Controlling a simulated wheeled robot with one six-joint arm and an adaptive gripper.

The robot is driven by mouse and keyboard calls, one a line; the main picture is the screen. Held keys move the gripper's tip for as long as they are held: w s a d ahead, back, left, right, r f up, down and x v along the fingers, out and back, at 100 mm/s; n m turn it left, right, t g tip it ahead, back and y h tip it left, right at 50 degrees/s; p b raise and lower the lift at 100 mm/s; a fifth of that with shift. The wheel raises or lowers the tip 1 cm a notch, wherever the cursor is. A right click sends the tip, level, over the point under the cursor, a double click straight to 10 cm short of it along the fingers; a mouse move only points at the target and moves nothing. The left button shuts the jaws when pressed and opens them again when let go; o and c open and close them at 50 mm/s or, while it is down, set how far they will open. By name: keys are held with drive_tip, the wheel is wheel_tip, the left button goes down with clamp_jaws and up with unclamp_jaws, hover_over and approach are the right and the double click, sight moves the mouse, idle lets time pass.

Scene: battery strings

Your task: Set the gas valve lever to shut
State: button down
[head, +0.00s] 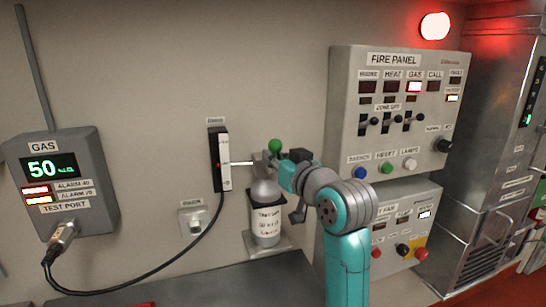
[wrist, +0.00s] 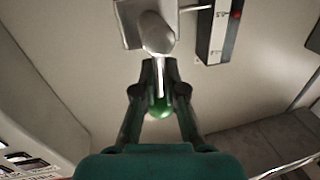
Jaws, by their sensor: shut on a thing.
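The gas valve lever has a green ball knob (head: 275,146) and stands above the silver valve body, at the top of a labelled canister (head: 265,222). In the wrist view the green knob (wrist: 160,107) shows between the fingers, with the pale lever stem running up toward the silver valve body (wrist: 155,32). My gripper (head: 270,163) comes in from the right and is at the lever. In the wrist view my gripper (wrist: 160,75) is shut on the lever near its knob. Part of the lever is hidden by the fingers.
A black and white indicator strip (head: 219,158) is on the wall just left of the valve. A gas monitor (head: 55,185) reading 50 hangs at left, its cable (head: 150,282) curving below. A fire panel (head: 400,120) with a lit GAS lamp is at right.

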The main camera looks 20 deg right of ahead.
drive_tip(key=d+f+m+t+h, duration=0.1)
drive_tip(key=d+f+m, duration=0.1)
drive_tip(key=m, duration=0.7)
drive_tip(key=d+f+m+t+h, duration=0.1)
drive_tip(key=d+f+m+h, duration=0.1)
drive_tip(key=m, duration=0.8)
drive_tip(key=shift+d+m+t, duration=0.3)
drive_tip(key=shift+d+t, duration=0.1)
drive_tip(key=shift+d, duration=0.15)
drive_tip(key=shift+s+f+h, duration=0.1)
drive_tip(key=shift+f+h, duration=0.1)
drive_tip(key=shift+h, duration=0.2)
drive_tip(key=c, duration=1.2)
unclamp_jaws()
drive_tip(key=shift+c, duration=0.2)
drive_tip(key=shift+s+d, duration=0.1)
drive_tip(key=shift+d, duration=0.1)
drive_tip(key=shift+a, duration=0.1)
